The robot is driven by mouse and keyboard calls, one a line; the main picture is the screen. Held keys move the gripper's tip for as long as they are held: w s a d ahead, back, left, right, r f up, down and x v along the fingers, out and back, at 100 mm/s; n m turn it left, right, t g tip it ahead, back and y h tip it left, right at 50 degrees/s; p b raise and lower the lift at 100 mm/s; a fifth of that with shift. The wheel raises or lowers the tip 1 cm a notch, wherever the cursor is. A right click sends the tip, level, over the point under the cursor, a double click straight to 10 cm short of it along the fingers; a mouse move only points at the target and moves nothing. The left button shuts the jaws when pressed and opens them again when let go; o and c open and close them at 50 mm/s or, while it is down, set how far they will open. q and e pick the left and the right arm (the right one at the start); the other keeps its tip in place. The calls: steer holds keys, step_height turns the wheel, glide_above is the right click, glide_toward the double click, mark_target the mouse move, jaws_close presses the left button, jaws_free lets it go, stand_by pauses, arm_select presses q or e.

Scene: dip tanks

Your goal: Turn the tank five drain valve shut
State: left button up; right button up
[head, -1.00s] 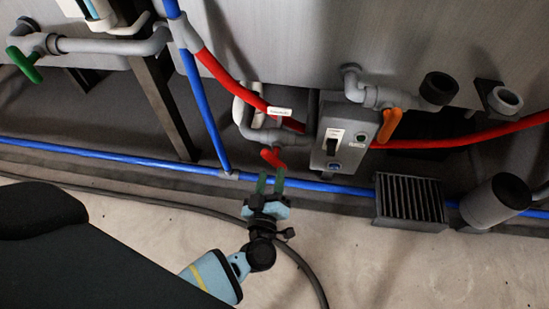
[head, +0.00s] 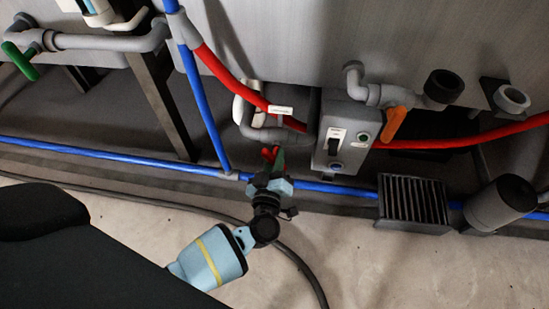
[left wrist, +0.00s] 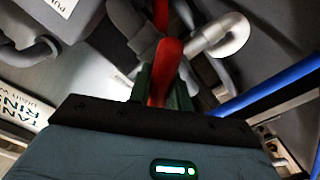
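A red valve handle (head: 268,153) sits low on grey pipework, left of a grey switch box. My left gripper (head: 272,164) reaches up to it from below. In the left wrist view, the green fingers (left wrist: 163,90) stand on both sides of the red handle (left wrist: 170,55), apart from each other, with the handle between them. Whether they touch it is hard to see. A white label tag (head: 281,109) is above the valve; its text is too small to read. My right gripper is not in view.
The grey switch box (head: 341,139) stands close right of the red handle. An orange handle (head: 394,123) is further right, and a green handle (head: 21,61) far left. A blue pipe (head: 110,155) runs low along the wall. A black grate (head: 413,202) lies right; floor in front is mostly clear.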

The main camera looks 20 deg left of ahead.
arm_select(q)
jaws_close()
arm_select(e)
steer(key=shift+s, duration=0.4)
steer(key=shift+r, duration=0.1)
arm_select(q)
steer(key=shift+m+p, duration=0.3)
steer(key=shift+p, duration=0.2)
steer(key=m+p, duration=0.1)
steer(key=p, duration=0.1)
steer(key=shift+r+m+p, duration=0.15)
steer(key=shift+m+p, duration=0.15)
steer(key=m+p, duration=0.2)
steer(key=m, duration=0.1)
steer(key=shift+m+p, duration=0.55)
steer(key=shift+m, duration=0.35)
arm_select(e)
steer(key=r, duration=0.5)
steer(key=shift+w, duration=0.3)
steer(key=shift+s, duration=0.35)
